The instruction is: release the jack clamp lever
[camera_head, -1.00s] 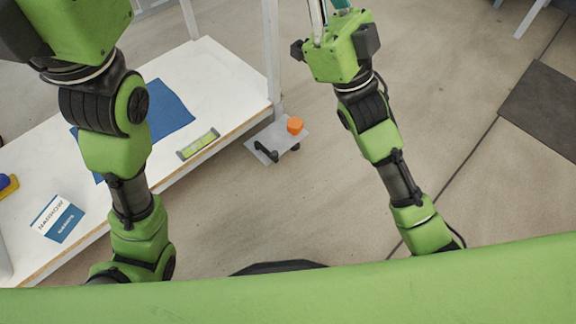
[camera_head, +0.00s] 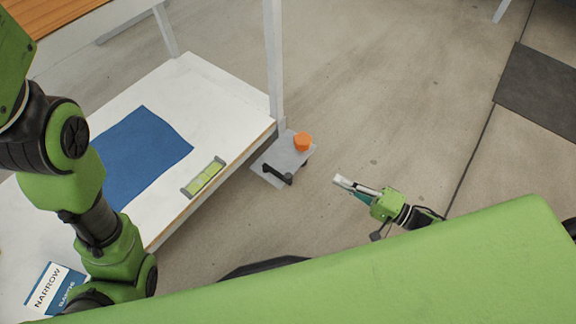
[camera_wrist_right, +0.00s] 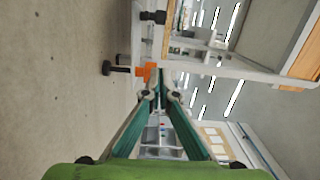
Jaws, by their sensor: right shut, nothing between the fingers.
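Beside the table leg, a grey plate (camera_head: 283,163) carries an orange cap (camera_head: 302,141) and a short black lever (camera_head: 278,175), which I take for the clamp lever. In the right wrist view the orange cap (camera_wrist_right: 146,71) shows just beyond the fingertips, with a black knobbed bar (camera_wrist_right: 117,70) to its left. My right gripper (camera_head: 343,182) is low over the floor, right of the plate and apart from it, pointing left. It is shut and empty; its fingertips (camera_wrist_right: 158,96) nearly meet in the wrist view. My left gripper is out of view; only its arm shows.
The white table shelf (camera_head: 190,80) holds a blue mat (camera_head: 140,155), a green level-like block (camera_head: 204,178) and a card marked NARROW (camera_head: 45,290). The pale table leg (camera_head: 274,70) stands close to the plate.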

